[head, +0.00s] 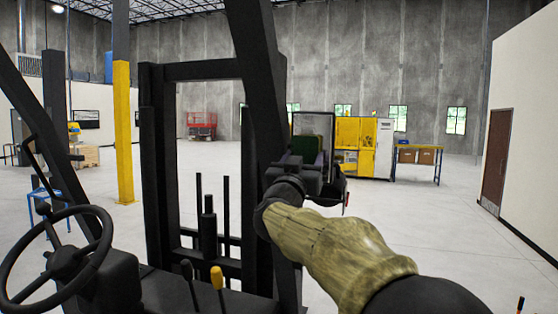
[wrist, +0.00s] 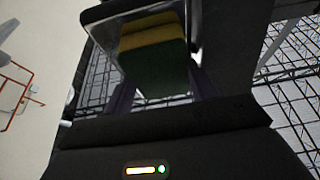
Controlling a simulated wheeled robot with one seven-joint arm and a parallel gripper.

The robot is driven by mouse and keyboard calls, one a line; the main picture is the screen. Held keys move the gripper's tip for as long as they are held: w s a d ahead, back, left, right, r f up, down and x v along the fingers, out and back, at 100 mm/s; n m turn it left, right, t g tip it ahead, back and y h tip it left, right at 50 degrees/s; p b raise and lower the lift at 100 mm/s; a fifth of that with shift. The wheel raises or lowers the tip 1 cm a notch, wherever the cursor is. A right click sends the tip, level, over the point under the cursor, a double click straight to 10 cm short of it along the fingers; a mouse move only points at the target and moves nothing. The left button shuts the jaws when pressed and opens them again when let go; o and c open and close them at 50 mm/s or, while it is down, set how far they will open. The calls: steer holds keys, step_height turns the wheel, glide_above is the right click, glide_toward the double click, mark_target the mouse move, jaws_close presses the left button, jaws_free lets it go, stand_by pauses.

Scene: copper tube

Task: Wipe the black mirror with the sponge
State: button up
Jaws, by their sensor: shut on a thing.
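The black mirror (head: 314,123) is an upright panel with a dark frame, just outside the cab's front post in the head view. Its dark back or rim also shows at the top of the wrist view (wrist: 103,12). The sponge, green with a yellow layer, shows in front of the mirror (head: 306,147) and between my fingers in the wrist view (wrist: 155,68). My gripper (head: 304,168) is shut on the sponge, holding it up close to the mirror. I cannot tell whether sponge and mirror touch. Part of the mirror is hidden by the sponge and my gripper.
A black forklift post (head: 258,90) stands just left of my arm. A steering wheel (head: 58,262) and levers (head: 217,278) are at the lower left. A yellow machine (head: 355,147) and a table with boxes (head: 417,152) are far behind. The floor at right is mostly clear.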

steer(key=shift+s+d, duration=0.25)
steer(key=shift+d, duration=0.25)
steer(key=shift+s+d+b, duration=0.3)
steer(key=shift+d+b, duration=0.1)
steer(key=shift+d, duration=0.5)
steer(key=shift+s+d+b, duration=0.3)
steer(key=shift+d+b, duration=0.1)
steer(key=shift+d, duration=0.5)
steer(key=shift+r, duration=0.1)
steer(key=shift+r+p, duration=0.85)
steer(key=shift+p, duration=0.05)
steer(key=shift+w+a, duration=0.1)
steer(key=shift+a, duration=0.05)
steer(key=shift+w+a+f+p, duration=0.1)
steer(key=shift+w+a+p, duration=0.15)
steer(key=shift+a, duration=0.3)
steer(key=shift+w+a+r+p, duration=0.15)
steer(key=shift+a+p, duration=0.15)
steer(key=shift+a, duration=0.25)
steer(key=shift+w+a+f+p, duration=0.2)
steer(key=shift+a+p, duration=0.1)
steer(key=shift+a, duration=0.25)
